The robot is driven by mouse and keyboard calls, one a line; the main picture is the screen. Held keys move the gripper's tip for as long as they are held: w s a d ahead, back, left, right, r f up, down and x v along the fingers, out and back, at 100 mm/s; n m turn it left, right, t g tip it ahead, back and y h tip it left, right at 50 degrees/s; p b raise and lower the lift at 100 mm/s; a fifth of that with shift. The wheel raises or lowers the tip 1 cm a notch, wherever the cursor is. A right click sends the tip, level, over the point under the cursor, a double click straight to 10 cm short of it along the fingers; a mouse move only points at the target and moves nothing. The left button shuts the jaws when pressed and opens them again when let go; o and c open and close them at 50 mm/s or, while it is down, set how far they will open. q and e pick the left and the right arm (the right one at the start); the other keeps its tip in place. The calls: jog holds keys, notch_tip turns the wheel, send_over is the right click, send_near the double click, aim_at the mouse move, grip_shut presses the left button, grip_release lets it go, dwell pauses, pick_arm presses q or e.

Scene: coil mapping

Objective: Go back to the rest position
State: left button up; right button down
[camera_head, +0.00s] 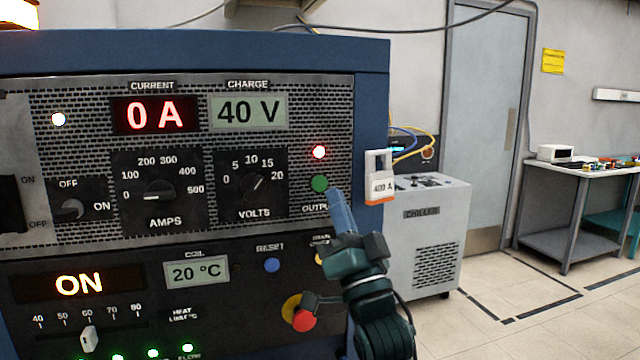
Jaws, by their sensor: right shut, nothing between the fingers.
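My right gripper (342,212) is shut and empty. It is in front of the power supply panel (330,110), with its blue fingertips just below and right of the green output button (319,184). I cannot tell whether the fingertips touch the panel. A red lamp (319,152) glows above the button. The current display (155,115) reads 0 A and the charge display (248,113) reads 40 V. My left gripper is not in view.
The lower panel has an ON display (79,284), a blue reset button (272,265) and a red knob (304,320). A chiller (433,235) stands behind. Open floor and a table (580,172) lie right.

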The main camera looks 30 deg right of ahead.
dwell(0.6)
